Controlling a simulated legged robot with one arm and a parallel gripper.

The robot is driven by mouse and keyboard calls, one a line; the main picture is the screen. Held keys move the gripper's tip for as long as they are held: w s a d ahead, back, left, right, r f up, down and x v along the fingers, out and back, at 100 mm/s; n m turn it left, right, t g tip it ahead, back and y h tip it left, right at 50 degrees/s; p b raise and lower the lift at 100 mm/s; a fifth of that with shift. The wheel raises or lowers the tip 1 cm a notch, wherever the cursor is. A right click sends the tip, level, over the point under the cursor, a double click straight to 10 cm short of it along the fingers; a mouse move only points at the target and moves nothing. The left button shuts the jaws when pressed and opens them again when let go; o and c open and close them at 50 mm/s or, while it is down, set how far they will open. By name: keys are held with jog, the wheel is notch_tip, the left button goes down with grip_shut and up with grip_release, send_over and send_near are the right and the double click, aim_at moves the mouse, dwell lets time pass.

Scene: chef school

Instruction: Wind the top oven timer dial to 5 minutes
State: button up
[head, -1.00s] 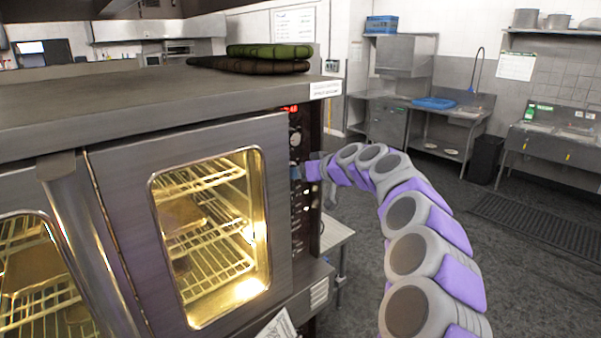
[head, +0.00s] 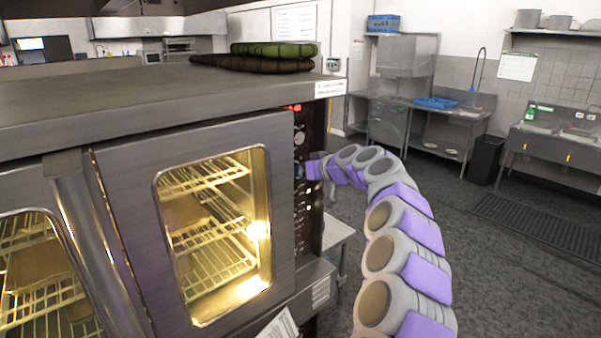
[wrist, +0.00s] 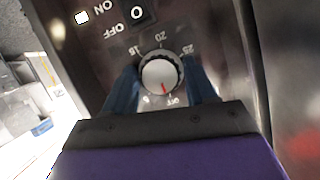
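The oven timer dial (wrist: 160,74) shows close up in the wrist view, with a silver face, a dark rim and a red pointer mark. The mark points down, close to the OFF print at lower right. The numbers 15, 20 and 25 are printed around its upper side. My gripper (wrist: 160,80) has its two blue fingers on either side of the dial, with tips at its edges. I cannot tell whether they press on it. In the head view my gripper (head: 302,171) is at the oven's dark control panel (head: 310,130), below a dark round knob (head: 299,138).
A switch (wrist: 137,13) with ON and OFF prints is above the dial in the wrist view. The oven's lit glass door (head: 215,240) is left of the panel. Open floor is to the right.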

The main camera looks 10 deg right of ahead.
jog(key=shift+d, duration=0.2)
jog(key=shift+c, duration=1.4)
jog(key=shift+s+a, duration=0.1)
jog(key=shift+a, duration=0.1)
jog(key=shift+c, duration=0.8)
jog(key=shift+d, duration=0.15)
jog(key=shift+d+f+m+g+y+p, duration=0.1)
jog(key=shift+m+g+y+p, duration=0.15)
jog(key=shift+m+y+p, duration=1.15)
jog(key=shift+d+f+m+g+y+p, duration=0.1)
jog(key=shift+m+g+y+p, duration=0.5)
jog(key=shift+m, duration=1.5)
jog(key=shift+t, duration=0.35)
